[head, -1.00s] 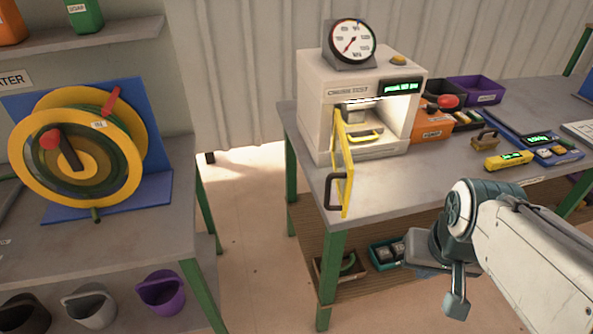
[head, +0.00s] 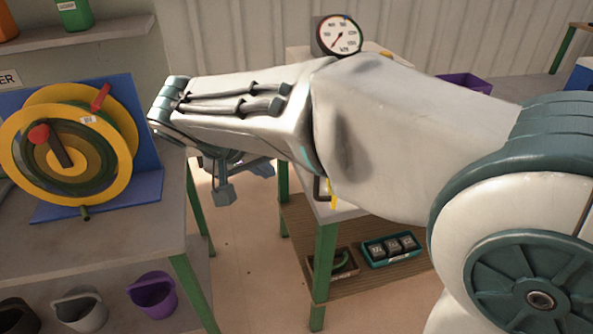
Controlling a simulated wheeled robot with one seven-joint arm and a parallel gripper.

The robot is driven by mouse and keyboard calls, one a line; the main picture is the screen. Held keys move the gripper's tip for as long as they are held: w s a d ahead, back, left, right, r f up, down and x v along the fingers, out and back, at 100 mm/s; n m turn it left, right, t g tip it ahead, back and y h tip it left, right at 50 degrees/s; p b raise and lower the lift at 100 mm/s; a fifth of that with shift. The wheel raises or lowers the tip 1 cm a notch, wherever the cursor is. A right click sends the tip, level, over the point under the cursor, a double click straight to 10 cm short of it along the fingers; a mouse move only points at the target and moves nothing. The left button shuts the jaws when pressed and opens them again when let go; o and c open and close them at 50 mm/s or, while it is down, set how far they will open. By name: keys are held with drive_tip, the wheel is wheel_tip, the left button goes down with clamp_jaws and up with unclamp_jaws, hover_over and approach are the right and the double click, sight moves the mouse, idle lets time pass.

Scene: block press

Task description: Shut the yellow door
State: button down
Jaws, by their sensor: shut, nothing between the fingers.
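The yellow door (head: 333,193) is almost wholly hidden behind my arm. Only a thin yellow strip of its lower edge and part of its dark handle (head: 319,189) show below the arm. How far open it stands cannot be told now. The white press it belongs to is covered by my arm, with its round dial (head: 338,36) showing above. My gripper (head: 223,194) hangs under the wrist, left of the door and apart from it, over the gap between the two benches. It is shut and empty.
At left, a bench (head: 150,225) bears a yellow wheel (head: 20,155) with a red knob. Below the press bench, a shelf holds a teal tray (head: 375,262) of dark blocks. The floor between the benches (head: 250,270) is clear.

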drive_tip(key=w+d+f+p, duration=0.1)
drive_tip(key=w+d+f, duration=0.4)
drive_tip(key=d+f, duration=0.2)
drive_tip(key=shift+w+d+f, duration=0.25)
drive_tip(key=shift+w+f, duration=0.05)
drive_tip(key=shift+f, duration=0.15)
